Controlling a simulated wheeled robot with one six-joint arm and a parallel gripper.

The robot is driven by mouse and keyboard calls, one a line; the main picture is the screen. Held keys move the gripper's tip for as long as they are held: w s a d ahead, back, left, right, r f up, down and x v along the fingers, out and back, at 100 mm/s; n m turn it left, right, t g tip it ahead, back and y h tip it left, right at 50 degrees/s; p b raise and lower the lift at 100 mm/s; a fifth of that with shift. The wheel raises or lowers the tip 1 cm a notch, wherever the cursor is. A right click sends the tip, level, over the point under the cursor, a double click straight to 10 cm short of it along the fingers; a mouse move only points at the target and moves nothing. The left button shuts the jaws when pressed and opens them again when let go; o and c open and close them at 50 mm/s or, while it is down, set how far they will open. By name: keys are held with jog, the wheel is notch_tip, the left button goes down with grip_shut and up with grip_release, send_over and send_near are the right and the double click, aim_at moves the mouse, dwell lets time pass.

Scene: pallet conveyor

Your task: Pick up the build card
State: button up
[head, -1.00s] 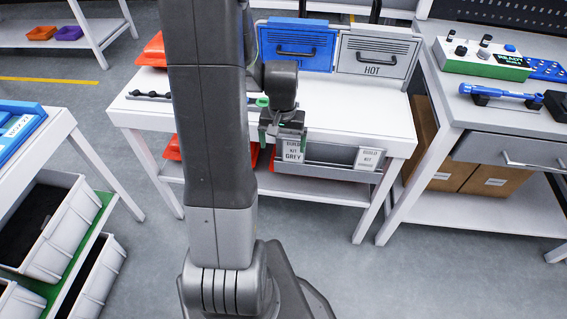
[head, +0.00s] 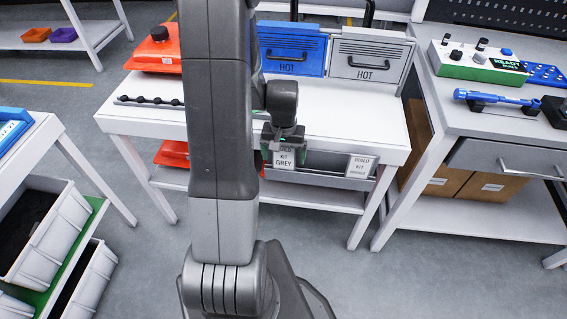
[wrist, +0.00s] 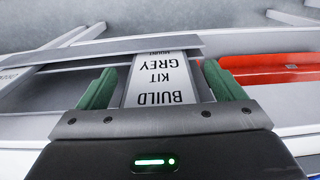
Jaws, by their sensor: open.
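A white build card reading "BUILD KIT GREY" (head: 285,160) stands in a grey rack (head: 325,176) along the front edge of the white table. In the wrist view the card (wrist: 160,82) lies between the two green fingers of my gripper (wrist: 163,84), with a small gap on each side. My gripper is open, also seen over the card's top in the head view (head: 284,142). A second white card (head: 360,167) stands in the rack to the right; its lowest line is too small to read.
A blue case (head: 291,47) and a grey case (head: 370,57) marked HOT stand at the table's back. An orange container (head: 156,52) and a black knobbed bar (head: 150,101) are at left. A side bench (head: 480,120) stands right. The table's middle is clear.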

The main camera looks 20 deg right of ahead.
jog(key=c, duration=1.1)
